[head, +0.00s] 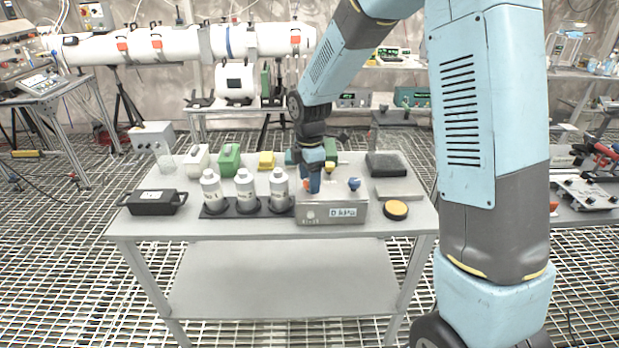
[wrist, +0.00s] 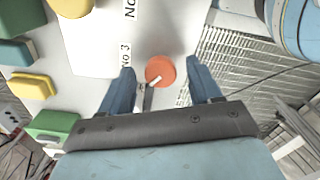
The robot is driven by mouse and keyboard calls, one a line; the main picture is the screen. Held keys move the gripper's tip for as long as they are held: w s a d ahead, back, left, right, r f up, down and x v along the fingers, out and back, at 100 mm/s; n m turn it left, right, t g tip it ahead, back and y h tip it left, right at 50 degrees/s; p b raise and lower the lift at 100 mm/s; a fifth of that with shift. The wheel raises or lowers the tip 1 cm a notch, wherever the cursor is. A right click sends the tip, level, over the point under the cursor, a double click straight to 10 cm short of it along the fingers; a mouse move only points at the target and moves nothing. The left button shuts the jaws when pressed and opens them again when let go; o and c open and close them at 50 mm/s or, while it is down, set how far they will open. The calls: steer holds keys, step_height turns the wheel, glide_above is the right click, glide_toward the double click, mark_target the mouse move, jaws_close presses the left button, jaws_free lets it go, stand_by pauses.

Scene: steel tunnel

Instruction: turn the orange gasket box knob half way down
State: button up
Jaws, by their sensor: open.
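The gasket box (head: 332,213) is a grey metal box with a "0 kPa" display on its front, standing on the table. In the wrist view the orange knob (wrist: 160,68) is a round disc with a small pale mark at its lower edge. My gripper (wrist: 162,88) is open, pointing down over the box, with one blue finger on each side of the knob. A gap shows between each finger and the knob. In the head view my gripper (head: 313,188) largely hides the orange knob. A blue knob (head: 354,184) is at the box's right.
Several white bottles (head: 245,191) stand in a dark rack left of the box. A black case (head: 153,202) lies at the table's left. A yellow-orange disc (head: 396,210) and dark block (head: 386,165) are at right.

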steer(key=c, duration=1)
steer(key=shift+c, duration=0.2)
